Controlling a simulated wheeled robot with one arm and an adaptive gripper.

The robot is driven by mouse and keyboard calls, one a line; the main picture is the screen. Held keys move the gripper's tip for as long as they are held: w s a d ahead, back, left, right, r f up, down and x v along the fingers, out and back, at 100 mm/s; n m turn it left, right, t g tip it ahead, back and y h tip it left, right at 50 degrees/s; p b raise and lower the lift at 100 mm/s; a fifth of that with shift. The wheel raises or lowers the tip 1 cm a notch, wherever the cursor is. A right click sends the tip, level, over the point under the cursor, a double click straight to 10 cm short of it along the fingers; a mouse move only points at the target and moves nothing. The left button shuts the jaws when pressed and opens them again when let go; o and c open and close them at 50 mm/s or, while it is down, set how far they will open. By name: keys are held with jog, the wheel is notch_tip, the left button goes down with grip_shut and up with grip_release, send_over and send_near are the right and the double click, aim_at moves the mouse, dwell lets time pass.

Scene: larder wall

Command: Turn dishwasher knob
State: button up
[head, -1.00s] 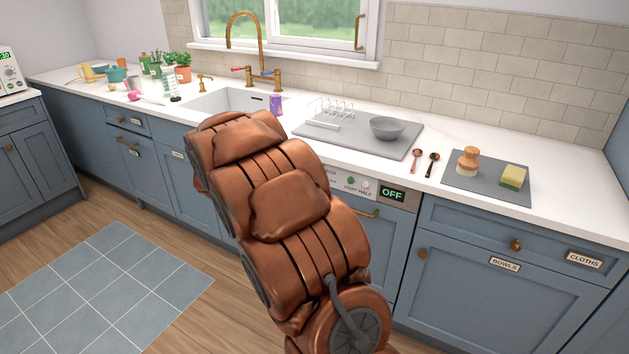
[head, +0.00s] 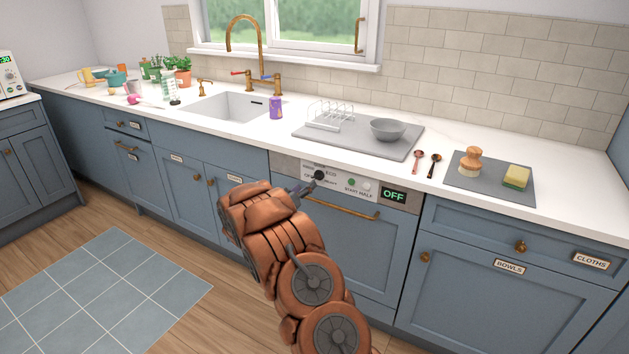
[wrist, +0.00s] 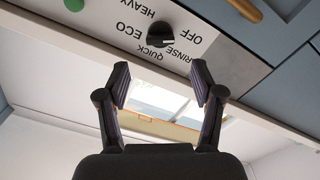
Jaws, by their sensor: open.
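The dishwasher (head: 345,235) has a blue front and a pale control panel with a brass handle below it. Its round black knob (head: 319,175) is near the panel's left end. In the wrist view the knob (wrist: 158,36) is ringed by the words OFF, RINSE, QUICK, ECO and HEAVY, seen upside down. A white mark shows on the knob on the RINSE and OFF side; its exact setting is hard to tell. My gripper (wrist: 160,76) is open and empty. Its fingers are apart from the knob, either side of it. In the head view my gripper (head: 304,190) is just below and left of the knob.
The display (head: 394,195) reads OFF, beside a green START button (head: 352,183). The brass handle (head: 342,208) runs below the knob. The counter edge overhangs above the panel. A purple can (head: 275,107) and grey drying mat (head: 400,152) are on the counter.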

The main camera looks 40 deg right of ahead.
aim_at(315, 177)
jog(key=shift+p+x, duration=0.5)
jog(key=shift+x, duration=3.3)
jog(key=shift+f, duration=0.1)
jog(key=c, duration=1.1)
jog(key=shift+c, duration=0.2)
jog(key=shift+m, duration=0.3)
